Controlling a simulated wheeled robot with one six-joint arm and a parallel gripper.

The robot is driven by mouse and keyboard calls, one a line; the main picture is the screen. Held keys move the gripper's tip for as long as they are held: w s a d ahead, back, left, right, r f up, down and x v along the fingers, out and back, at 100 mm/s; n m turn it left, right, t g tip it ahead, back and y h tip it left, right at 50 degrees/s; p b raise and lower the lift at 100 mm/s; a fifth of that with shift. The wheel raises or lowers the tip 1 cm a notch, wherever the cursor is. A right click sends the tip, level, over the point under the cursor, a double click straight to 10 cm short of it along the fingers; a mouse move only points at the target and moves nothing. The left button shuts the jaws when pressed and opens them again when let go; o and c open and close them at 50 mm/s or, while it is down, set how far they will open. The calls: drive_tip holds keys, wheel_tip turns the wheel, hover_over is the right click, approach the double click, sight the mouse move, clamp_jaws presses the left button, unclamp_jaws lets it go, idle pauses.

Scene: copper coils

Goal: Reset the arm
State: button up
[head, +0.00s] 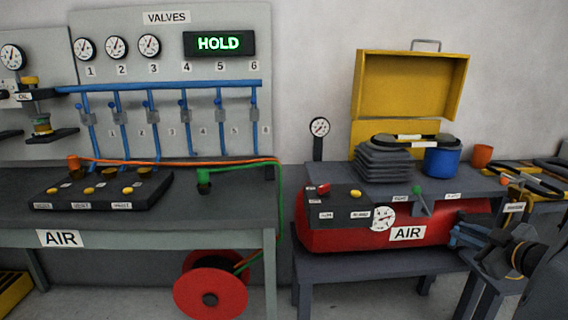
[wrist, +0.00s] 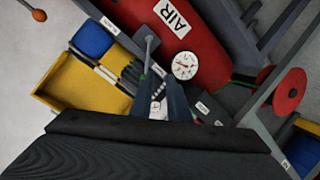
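My gripper (head: 458,236) is at the right in the head view, beside the right end of the red air tank (head: 345,235), with its fingers pointing left. In the wrist view my gripper (wrist: 161,92) shows two dark fingers with a gap between them. A small gauge face shows through that gap, and nothing is held. My dark arm fills the lower right corner of the head view. I cannot tell whether the fingers touch anything.
The tank's bench carries a stack of grey plates (head: 383,163), a blue cup (head: 441,161), an open yellow case (head: 408,85) and a lever (head: 423,200). A left bench (head: 150,212) holds a valve box. A red hose reel (head: 210,285) sits below it. A side table (head: 490,275) stands near my gripper.

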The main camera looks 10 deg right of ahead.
drive_tip(key=w+a+f+m+g+h+p, duration=0.1)
drive_tip(key=w+a+m+g, duration=0.1)
drive_tip(key=a+g, duration=0.35)
drive_tip(key=w+a+f+m+g+p, duration=0.1)
drive_tip(key=w+a+m+g+p, duration=0.1)
drive_tip(key=a, duration=0.7)
drive_tip(key=s+a+r+m+g+y, duration=0.1)
drive_tip(key=s+a+g, duration=0.2)
drive_tip(key=s+a, duration=0.4)
drive_tip(key=s+a+r+m+g+y+p, duration=0.1)
drive_tip(key=s+a+g, duration=0.3)
drive_tip(key=s+a, duration=0.4)
drive_tip(key=a, duration=0.7)
drive_tip(key=shift+a+p, duration=0.3)
drive_tip(key=shift+d, duration=0.1)
